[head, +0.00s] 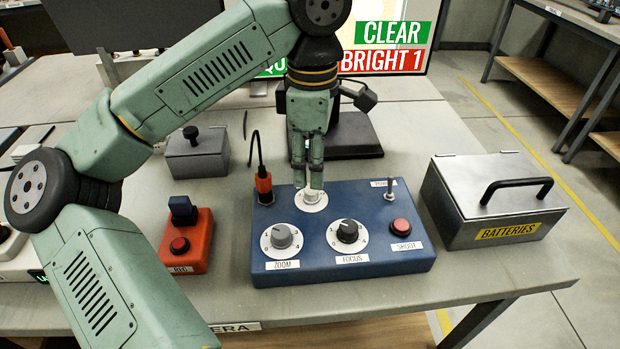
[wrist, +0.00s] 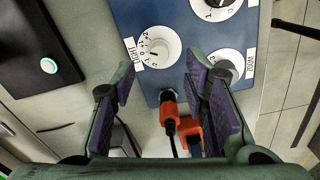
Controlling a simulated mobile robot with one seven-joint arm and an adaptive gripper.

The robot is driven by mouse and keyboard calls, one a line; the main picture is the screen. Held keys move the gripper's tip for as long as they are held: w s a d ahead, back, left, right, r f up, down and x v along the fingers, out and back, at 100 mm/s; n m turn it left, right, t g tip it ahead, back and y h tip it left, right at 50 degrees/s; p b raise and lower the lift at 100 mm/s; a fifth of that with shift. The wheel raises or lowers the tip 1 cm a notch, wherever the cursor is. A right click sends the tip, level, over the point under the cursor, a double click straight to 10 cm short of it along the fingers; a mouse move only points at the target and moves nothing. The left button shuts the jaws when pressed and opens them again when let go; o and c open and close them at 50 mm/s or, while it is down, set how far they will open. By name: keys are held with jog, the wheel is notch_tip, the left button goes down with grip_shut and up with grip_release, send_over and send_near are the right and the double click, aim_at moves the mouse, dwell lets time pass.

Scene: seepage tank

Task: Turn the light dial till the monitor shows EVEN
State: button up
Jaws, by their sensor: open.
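The light dial (head: 312,196) is a white knob on a round white scale, at the back of the blue control box (head: 340,268). In the wrist view the dial (wrist: 157,48) has a LIGHT label beside it and lies just beyond the gap between my fingertips. My gripper (head: 308,184) points down over the dial, open and empty; its fingers (wrist: 162,82) stand apart in the wrist view. The head view cannot tell whether a fingertip touches the knob. The monitor (head: 395,50) shows CLEAR in green and BRIGHT 1 in red; my arm hides part of its left side.
The zoom dial (head: 282,237), focus dial (head: 348,232), red shoot button (head: 401,227) and a toggle switch (head: 390,187) share the box. An orange cable plug (head: 264,188) stands left of the light dial. A grey batteries case (head: 490,200) is right; an orange REC box (head: 186,243) is left.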

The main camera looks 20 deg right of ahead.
aim_at(311, 194)
jog(key=shift+f+p, duration=0.4)
jog(key=shift+f, duration=2.25)
jog(key=shift+c, duration=0.6)
grip_shut()
